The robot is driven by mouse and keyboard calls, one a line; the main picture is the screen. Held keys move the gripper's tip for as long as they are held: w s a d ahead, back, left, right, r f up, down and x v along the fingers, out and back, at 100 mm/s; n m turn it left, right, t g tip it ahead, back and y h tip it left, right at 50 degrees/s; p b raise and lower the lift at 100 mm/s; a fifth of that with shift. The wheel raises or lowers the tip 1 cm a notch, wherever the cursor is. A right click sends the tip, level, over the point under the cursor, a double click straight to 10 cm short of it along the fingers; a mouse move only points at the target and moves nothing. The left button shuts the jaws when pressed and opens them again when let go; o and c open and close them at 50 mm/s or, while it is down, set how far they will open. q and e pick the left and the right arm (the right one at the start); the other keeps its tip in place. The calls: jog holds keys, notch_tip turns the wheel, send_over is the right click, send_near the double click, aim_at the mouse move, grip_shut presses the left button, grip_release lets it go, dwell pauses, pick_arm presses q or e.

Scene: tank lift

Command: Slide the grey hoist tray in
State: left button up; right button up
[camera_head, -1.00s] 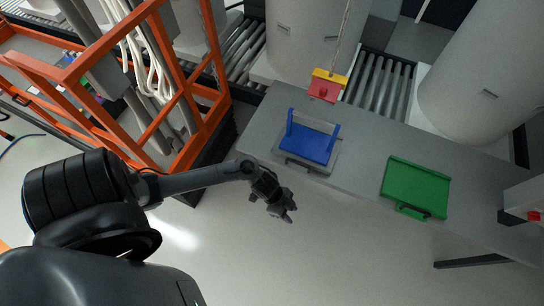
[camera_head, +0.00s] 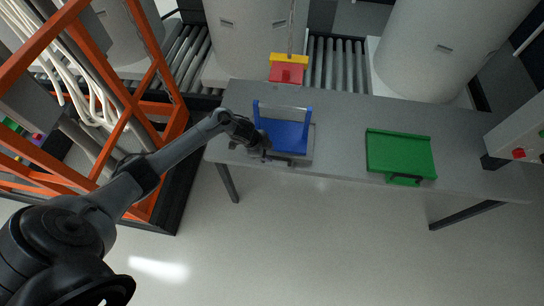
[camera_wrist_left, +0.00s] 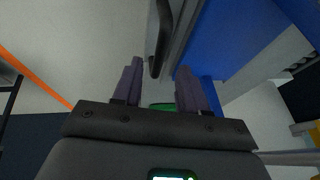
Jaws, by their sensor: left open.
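The grey hoist tray (camera_head: 302,159) is at the front edge of the grey table, with a blue carrier (camera_head: 288,137) with uprights on it. A dark bar handle (camera_head: 279,161) is on the tray's front. My left gripper (camera_head: 262,146) is at the tray's front left, partly covering that corner. In the left wrist view my open left gripper (camera_wrist_left: 160,66) has its two fingers spread. The handle (camera_wrist_left: 154,40) runs down so that its end appears between the fingertips; I cannot tell whether they touch. The tray's grey edge (camera_wrist_left: 180,38) is beside it. My right gripper is out of view.
A green tray (camera_head: 400,152) with a handle lies to the right on the table (camera_head: 340,108). A red and yellow hoist block (camera_head: 287,70) hangs behind the blue carrier. An orange frame (camera_head: 150,75) stands close on the left. A white box with a red button (camera_head: 518,153) is at right.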

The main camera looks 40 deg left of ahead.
aim_at(274, 157)
pick_arm(q)
jog(key=shift+b+x, duration=0.4)
jog(key=shift+x, duration=1.75)
jog(key=shift+c, duration=0.3)
grip_shut()
